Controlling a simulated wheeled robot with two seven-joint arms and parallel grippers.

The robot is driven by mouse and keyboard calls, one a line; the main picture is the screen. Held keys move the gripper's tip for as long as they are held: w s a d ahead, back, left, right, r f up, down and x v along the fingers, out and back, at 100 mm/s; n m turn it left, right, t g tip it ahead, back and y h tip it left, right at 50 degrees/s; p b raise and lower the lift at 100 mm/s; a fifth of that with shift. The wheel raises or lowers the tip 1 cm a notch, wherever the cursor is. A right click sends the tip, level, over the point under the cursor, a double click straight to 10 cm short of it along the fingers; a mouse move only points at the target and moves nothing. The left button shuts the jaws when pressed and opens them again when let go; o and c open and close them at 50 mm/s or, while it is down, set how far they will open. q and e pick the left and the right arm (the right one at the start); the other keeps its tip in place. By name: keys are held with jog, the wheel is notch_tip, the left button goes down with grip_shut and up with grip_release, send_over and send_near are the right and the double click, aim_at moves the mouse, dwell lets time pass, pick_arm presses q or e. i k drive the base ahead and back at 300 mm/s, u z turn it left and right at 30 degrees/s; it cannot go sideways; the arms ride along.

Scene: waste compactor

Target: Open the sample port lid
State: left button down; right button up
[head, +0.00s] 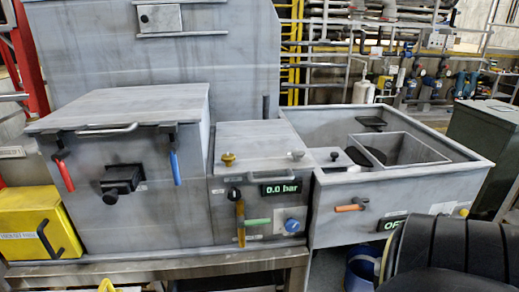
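No part is clearly marked as the sample port lid at this size. A small pale square lid (334,158) with a dark knob lies flat at the left inside the open grey tank (470,172) and looks shut. A small hatch plate (160,19) with a dark latch is on the tall back panel and looks shut. Neither of my grippers is in view.
A big box (110,205) with a closed, handled lid (130,104) stands left. The middle cabinet (263,144) has knobs and a "0.0 bar" display (281,188). A yellow box (38,222) is far left. A black ribbed shape (440,250) blocks the lower right.

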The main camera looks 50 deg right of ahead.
aim_at(327, 157)
jog(key=u, duration=0.85)
jog(key=k, duration=0.85)
jog(key=z, duration=0.95)
